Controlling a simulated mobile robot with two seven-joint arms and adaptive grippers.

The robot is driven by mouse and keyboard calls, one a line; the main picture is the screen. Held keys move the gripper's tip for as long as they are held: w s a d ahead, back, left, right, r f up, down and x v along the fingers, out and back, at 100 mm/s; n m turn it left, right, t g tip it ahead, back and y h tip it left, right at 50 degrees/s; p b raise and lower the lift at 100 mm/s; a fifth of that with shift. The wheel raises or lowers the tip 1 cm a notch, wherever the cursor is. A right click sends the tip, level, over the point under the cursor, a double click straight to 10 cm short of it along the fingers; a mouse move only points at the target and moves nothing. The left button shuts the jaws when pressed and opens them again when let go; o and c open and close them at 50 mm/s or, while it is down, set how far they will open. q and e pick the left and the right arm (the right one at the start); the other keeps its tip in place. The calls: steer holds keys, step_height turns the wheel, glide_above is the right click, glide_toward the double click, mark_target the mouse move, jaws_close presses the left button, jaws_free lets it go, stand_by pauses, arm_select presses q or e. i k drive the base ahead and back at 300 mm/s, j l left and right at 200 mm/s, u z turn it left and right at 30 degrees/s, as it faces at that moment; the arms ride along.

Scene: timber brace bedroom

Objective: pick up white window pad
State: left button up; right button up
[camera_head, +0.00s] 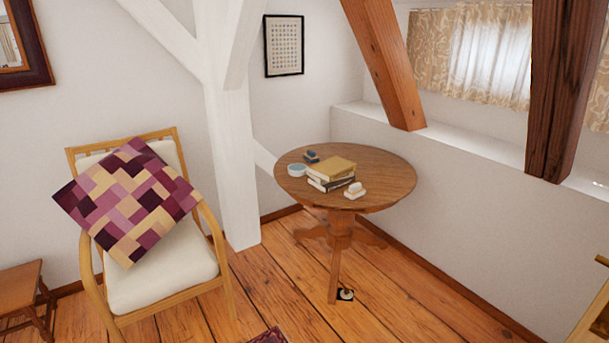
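Nothing in view can be told for certain as the white window pad. A small whitish item with a pinkish top (355,190) lies at the front right of the round wooden table (390,175), next to a stack of books (330,172). A small dark and white object (345,294) lies on the floor by the table's leg. The pale window ledge (480,145) looks mostly bare, with a faint bright spot at its right end. Neither of my grippers is in view.
A bowl (297,170) and small dark items (312,157) stand on the table. A wooden armchair with a white seat (165,270) and a patchwork cushion (130,203) is at left. Timber braces (385,65) stand before the curtained window. Floor (270,285) between chair and table is clear.

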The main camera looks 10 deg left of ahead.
mark_target(355, 190)
steer(key=i+u, duration=0.1)
steer(key=i, duration=1.45)
steer(key=j, duration=0.1)
